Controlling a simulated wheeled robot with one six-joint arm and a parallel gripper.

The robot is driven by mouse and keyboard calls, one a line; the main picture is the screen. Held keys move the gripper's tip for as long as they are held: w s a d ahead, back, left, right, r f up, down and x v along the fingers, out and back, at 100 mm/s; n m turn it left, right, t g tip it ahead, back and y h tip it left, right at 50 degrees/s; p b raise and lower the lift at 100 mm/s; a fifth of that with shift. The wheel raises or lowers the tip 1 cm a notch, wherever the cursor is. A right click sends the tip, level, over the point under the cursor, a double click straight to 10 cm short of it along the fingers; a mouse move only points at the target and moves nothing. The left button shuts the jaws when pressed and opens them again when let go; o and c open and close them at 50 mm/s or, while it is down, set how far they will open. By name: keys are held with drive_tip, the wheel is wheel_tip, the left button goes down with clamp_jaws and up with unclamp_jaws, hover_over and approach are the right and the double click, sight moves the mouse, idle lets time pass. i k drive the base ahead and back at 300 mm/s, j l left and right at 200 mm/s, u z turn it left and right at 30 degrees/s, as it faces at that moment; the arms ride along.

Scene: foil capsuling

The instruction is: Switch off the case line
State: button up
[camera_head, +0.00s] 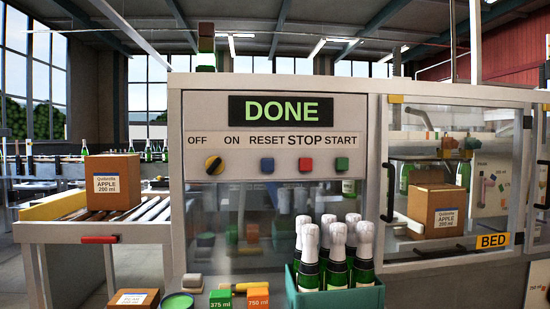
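The case line's control panel (375,150) faces me on a grey machine. Its display (281,109) reads DONE in green on black. Below the OFF and ON labels sits a round yellow and black rotary switch (213,165); its handle is slanted, and I cannot tell surely which label it points to. To its right are a blue button (267,165) under RESET, a red button (305,165) under STOP and a green button (342,164) under START. Nothing touches the panel. My gripper is not in view.
A green crate (335,298) of foil-topped bottles stands in front of the machine, below the buttons. An APPLE case (113,181) sits on the left roller conveyor (140,216). Another case (437,210) is behind the clear door. Small boxes (220,299) and a green tin (177,301) are low in front.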

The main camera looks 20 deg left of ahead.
sight(214, 165)
drive_tip(key=u, duration=1.45)
